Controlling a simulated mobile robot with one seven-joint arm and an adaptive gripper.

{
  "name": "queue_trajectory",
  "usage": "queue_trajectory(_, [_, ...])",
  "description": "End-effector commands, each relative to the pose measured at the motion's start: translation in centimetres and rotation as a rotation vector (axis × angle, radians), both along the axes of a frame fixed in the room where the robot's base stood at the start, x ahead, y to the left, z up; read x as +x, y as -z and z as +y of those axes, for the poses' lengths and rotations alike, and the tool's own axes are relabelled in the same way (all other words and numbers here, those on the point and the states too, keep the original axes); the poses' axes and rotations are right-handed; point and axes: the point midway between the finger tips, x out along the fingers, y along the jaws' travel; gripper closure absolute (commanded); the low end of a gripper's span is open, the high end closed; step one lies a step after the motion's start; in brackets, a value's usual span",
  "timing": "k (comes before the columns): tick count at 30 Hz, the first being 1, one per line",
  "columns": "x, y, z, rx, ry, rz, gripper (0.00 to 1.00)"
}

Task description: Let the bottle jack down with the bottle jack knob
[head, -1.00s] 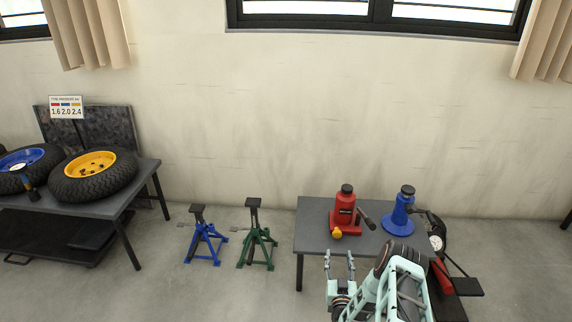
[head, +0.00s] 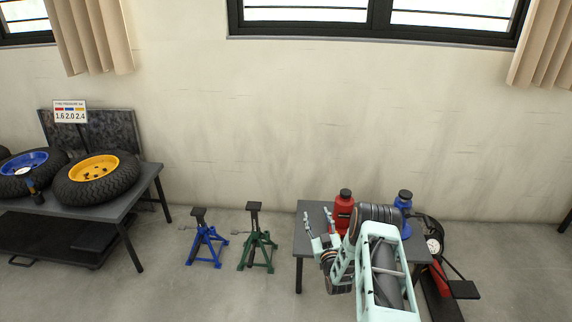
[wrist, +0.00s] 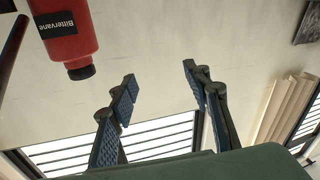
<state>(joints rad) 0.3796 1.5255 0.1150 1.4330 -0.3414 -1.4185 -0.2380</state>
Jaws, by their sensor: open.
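A blue jack (head: 403,200) stands right of the red one, partly hidden by my arm. A blue stand (head: 206,246) and a green stand (head: 258,249) are on the floor left of the table. A wheel bench (head: 125,205) is at far left.

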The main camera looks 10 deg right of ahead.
Motion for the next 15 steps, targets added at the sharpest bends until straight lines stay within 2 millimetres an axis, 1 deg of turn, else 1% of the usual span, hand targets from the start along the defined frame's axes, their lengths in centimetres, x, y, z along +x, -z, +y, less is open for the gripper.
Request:
queue_trajectory(1, [0.6,-1.1,0.4,-0.012,-0.012,-0.005,0.55])
queue_trajectory(15, [5.0,-8.6,3.8,-0.1,-0.093,-0.032,0.55])
